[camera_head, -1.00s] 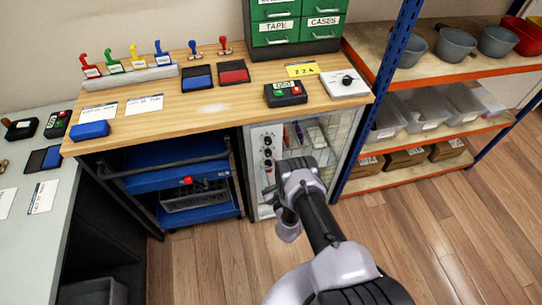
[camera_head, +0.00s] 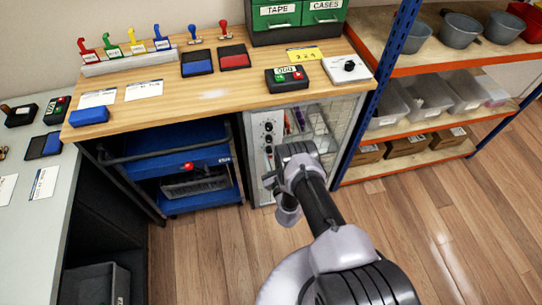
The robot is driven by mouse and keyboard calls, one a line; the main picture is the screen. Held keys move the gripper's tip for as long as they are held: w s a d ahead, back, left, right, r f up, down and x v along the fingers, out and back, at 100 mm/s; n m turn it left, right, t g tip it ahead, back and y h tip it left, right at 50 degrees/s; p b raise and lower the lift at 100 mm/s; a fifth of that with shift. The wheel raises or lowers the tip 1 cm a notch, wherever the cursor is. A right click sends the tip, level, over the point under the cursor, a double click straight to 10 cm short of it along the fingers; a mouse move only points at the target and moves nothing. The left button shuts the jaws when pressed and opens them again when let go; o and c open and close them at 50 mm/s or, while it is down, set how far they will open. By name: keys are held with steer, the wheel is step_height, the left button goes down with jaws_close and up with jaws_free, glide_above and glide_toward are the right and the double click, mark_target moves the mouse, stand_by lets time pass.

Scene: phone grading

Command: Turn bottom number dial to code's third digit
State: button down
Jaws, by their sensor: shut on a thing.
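The cabinet (camera_head: 257,180) under the bench has a pale left panel with a column of small dark dials and a clear front. The upper dial (camera_head: 268,127) and the one below it (camera_head: 268,140) show; another dark knob (camera_head: 268,151) shows just above my gripper. My gripper (camera_head: 269,181) is at the lower part of this panel, shut on the bottom number dial, which it and my wrist mostly hide. The dial's digit cannot be read. A yellow note (camera_head: 305,54) with a handwritten three-digit code lies on the bench; its digits are too small to read surely.
A blue cart (camera_head: 180,180) stands left of the cabinet under the bench. A blue-and-orange shelf (camera_head: 400,147) with bins and boxes is at the right. A black button box (camera_head: 287,79) and a white knob box (camera_head: 346,69) sit on the bench. The wooden floor (camera_head: 440,230) at right is clear.

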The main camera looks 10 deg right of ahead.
steer(key=m+b, duration=0.6)
steer(key=m, duration=0.4)
steer(key=shift+w+a, duration=0.1)
steer(key=m+b, duration=0.1)
steer(key=m, duration=0.3)
steer(key=shift+b, duration=0.3)
steer(key=m+b, duration=0.1)
steer(key=m, duration=0.3)
steer(key=shift+m+h, duration=0.3)
steer(key=shift+m, duration=0.1)
steer(key=m, duration=0.4)
steer(key=shift+a+r+m+b, duration=0.1)
steer(key=shift+r+m+b, duration=0.05)
steer(key=shift+m+b, duration=0.2)
steer(key=shift+m, duration=0.25)
